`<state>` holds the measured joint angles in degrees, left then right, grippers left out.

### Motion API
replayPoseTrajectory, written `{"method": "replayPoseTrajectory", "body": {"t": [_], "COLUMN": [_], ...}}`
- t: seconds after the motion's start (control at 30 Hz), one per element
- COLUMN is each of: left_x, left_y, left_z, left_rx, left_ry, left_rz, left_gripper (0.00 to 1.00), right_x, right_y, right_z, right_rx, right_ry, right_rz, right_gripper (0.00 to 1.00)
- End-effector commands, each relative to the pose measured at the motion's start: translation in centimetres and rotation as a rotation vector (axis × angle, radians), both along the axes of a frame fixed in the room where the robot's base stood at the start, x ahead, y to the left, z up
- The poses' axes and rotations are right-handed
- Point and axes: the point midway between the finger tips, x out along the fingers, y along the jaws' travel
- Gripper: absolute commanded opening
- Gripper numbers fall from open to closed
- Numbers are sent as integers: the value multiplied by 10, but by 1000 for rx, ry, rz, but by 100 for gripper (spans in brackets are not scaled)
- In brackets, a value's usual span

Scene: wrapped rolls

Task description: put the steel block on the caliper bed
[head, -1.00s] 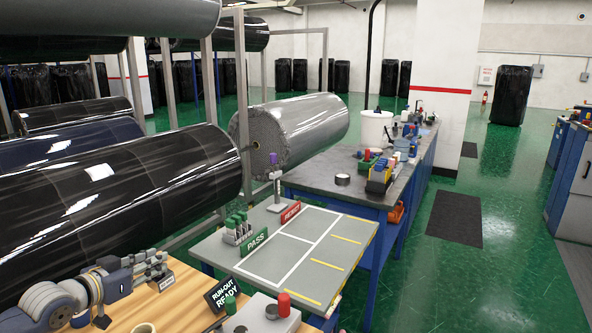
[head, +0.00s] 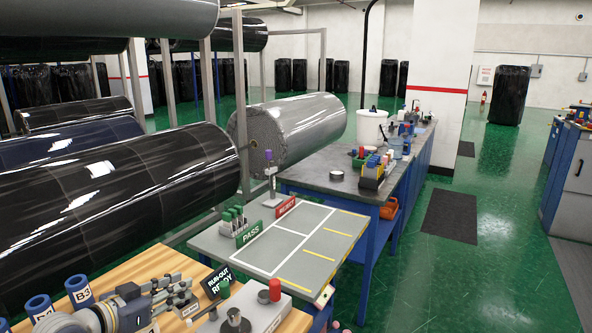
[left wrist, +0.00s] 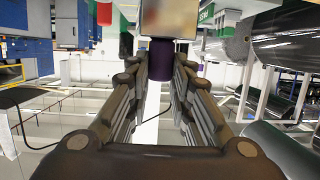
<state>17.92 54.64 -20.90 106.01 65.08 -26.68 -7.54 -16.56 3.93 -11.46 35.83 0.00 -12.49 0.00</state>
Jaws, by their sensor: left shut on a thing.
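My left gripper (head: 182,297) reaches in from the lower left of the head view, above the wooden bench. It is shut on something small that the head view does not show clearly. In the left wrist view, a blurred pale block (left wrist: 168,18), which looks like the steel block, shows at the fingertips (left wrist: 158,55). A purple cylinder (left wrist: 161,58) shows just below it in the picture. A grey metal fixture (head: 258,313) with a red knob stands right of the gripper; I cannot tell whether it is the caliper bed. My right gripper is not in view.
The wooden bench (head: 128,266) holds blue rolls (head: 79,292) and a RUN-OUT READY sign (head: 217,282). Behind is a grey table (head: 283,248) with PASS and REJECT signs and mostly free room.

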Motion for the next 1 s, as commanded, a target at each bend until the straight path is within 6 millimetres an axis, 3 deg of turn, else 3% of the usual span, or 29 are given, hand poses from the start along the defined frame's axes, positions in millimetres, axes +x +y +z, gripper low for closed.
{"method": "replayPoseTrajectory", "body": {"t": [0.3, 0.6, 0.8, 1.0], "left_x": [-90, -176, -212, -209], "left_y": [-60, -75, -76, -76], "left_z": [-14, -11, -10, -34], "left_rx": [-12, -4, -2, 0], "left_ry": [-1, -2, -2, -4], "left_rz": [-226, -394, -451, -448], "left_gripper": [0, 0, 0, 0], "right_x": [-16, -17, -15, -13], "right_y": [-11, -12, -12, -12], "right_z": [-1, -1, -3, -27], "right_rx": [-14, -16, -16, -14], "right_ry": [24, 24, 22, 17], "right_rz": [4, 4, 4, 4], "right_gripper": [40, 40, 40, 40]}}
